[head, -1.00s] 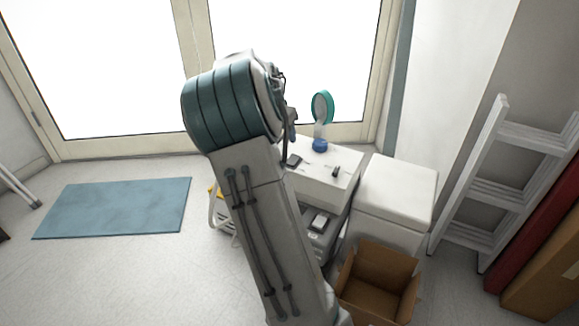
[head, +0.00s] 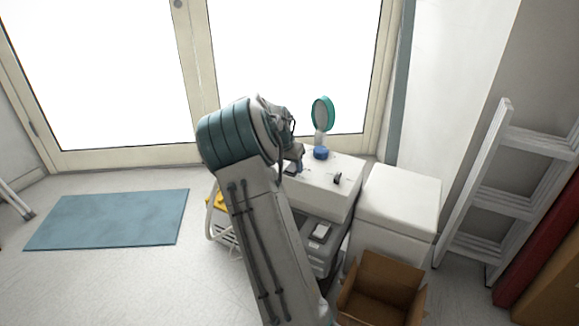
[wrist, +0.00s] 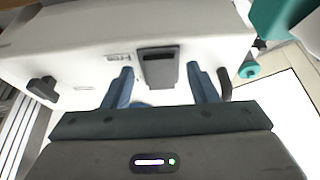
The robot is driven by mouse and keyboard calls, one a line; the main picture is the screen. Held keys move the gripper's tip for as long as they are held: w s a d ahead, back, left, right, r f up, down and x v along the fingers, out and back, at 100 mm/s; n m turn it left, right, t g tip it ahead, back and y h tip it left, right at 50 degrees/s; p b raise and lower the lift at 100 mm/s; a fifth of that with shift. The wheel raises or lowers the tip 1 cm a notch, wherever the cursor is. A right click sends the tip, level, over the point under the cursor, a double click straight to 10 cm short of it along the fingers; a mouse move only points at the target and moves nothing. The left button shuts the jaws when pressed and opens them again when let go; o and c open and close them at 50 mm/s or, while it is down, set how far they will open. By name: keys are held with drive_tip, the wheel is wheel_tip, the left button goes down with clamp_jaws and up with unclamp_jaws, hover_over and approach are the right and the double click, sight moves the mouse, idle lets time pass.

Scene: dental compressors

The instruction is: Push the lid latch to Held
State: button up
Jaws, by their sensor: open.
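The white compressor cabinet (head: 322,192) stands right of my arm in the head view, and its pale face fills the upper wrist view (wrist: 205,48). A dark grey, plate-like latch (wrist: 158,66) sits on this face, with a small printed label (wrist: 118,57) to its left that is too small to read. My gripper (wrist: 161,84) is open, its two blue fingers standing apart on either side of the latch in the picture. Whether they touch anything cannot be told. In the head view my gripper (head: 293,158) is partly hidden by my wrist, and the latch is hidden there.
A black knob (head: 337,178) sticks up from the cabinet. A round teal-rimmed mirror (head: 322,113) on a blue base stands at its back. A white box (head: 399,203) and an open cardboard box (head: 383,288) are to the right. A blue mat (head: 110,219) lies left.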

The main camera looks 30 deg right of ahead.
drive_tip(key=c, duration=1)
drive_tip(key=shift+d+r+y+p, duration=0.15)
drive_tip(key=shift+r+y+p, duration=0.2)
drive_tip(key=shift+p, duration=0.55)
drive_tip(key=p, duration=0.3)
drive_tip(key=shift+w+d+r+g+y, duration=0.1)
drive_tip(key=shift+d+r+g+y, duration=0.1)
drive_tip(key=shift+g+y, duration=0.2)
drive_tip(key=y+p, duration=0.1)
drive_tip(key=p, duration=0.2)
drive_tip(key=shift+w+g, duration=0.1)
drive_tip(key=shift+g, duration=0.2)
drive_tip(key=shift+f, duration=0.25)
